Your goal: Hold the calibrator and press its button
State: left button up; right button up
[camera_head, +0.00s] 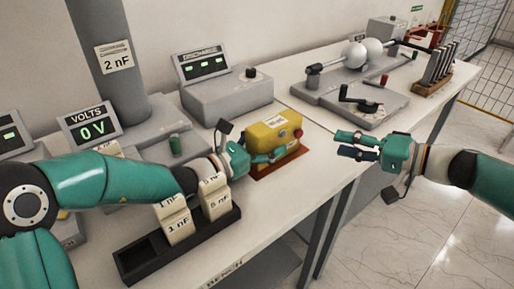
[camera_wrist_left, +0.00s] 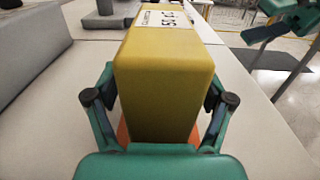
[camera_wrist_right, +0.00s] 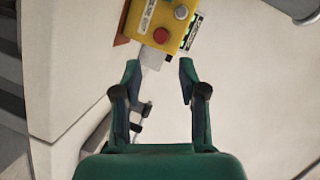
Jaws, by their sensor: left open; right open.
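The calibrator (camera_head: 272,139) is a yellow box with a label on top, standing on an orange-brown base on the bench. Its red button (camera_head: 298,132) is on the end facing right; the button (camera_wrist_right: 161,35) also shows in the right wrist view. My left gripper (camera_head: 268,156) is open at the calibrator's near end, its fingers on either side of the yellow body (camera_wrist_left: 164,85) in the left wrist view. I cannot tell whether they touch it. My right gripper (camera_head: 347,144) is open and empty, right of the calibrator and apart from it, pointing at the button end.
A black rack (camera_head: 140,262) with labelled blocks stands under my left arm. A grey discharge unit (camera_head: 215,90) is behind the calibrator. The bench edge and tiled floor are at right.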

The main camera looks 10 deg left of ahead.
pick_arm(q)
jog(key=shift+w+d, duration=0.15)
jog(key=c, duration=1.5)
pick_arm(e)
jog(key=shift+c, duration=0.2)
pick_arm(q)
jog(key=shift+c, duration=0.2)
pick_arm(e)
grip_shut()
